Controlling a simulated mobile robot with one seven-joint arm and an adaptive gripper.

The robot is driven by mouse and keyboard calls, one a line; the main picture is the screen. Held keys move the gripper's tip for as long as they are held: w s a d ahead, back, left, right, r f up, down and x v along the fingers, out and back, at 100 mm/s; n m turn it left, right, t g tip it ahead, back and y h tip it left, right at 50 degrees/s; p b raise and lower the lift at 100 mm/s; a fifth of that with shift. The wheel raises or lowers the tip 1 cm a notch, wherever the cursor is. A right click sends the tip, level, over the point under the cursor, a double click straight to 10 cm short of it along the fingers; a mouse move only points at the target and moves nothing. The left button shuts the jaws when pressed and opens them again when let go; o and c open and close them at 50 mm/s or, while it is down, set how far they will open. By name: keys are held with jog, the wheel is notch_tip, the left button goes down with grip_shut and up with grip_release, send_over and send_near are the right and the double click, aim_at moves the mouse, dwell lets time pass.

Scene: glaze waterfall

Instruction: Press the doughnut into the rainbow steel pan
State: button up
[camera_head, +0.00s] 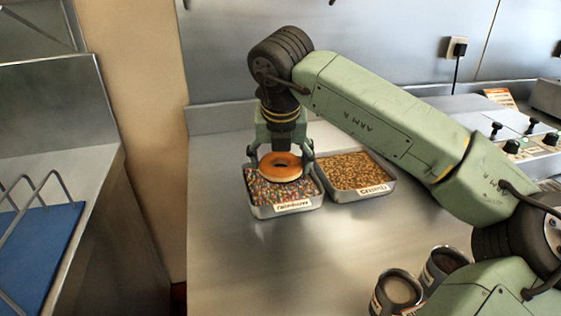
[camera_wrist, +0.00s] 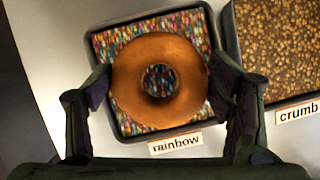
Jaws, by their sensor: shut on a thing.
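The doughnut (camera_head: 281,166) is a plain golden-brown ring with a paler underside. It sits between the fingers of my gripper (camera_head: 281,160), which is shut on its sides. The rainbow steel pan (camera_head: 262,212) is a square pan of multicoloured sprinkles with a "rainbow" label on its front. In the wrist view the doughnut (camera_wrist: 160,50) lies over the middle of the pan (camera_wrist: 204,124), with sprinkles showing through its hole. My gripper's fingers (camera_wrist: 160,88) flank it left and right. I cannot tell whether the doughnut's underside touches the sprinkles.
A second steel pan (camera_head: 360,192) of brown crumbs, labelled "crumb", stands close on the right. Two round metal containers (camera_head: 398,290) (camera_head: 442,264) stand at the front right. A control panel (camera_head: 520,140) is at the right. The steel counter (camera_head: 270,270) in front is clear.

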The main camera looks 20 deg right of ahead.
jog(key=shift+r+p, duration=0.55)
jog(key=shift+r, duration=0.7)
jog(key=shift+r, duration=0.1)
jog(key=shift+r+p, duration=0.9)
jog(key=shift+r, duration=1)
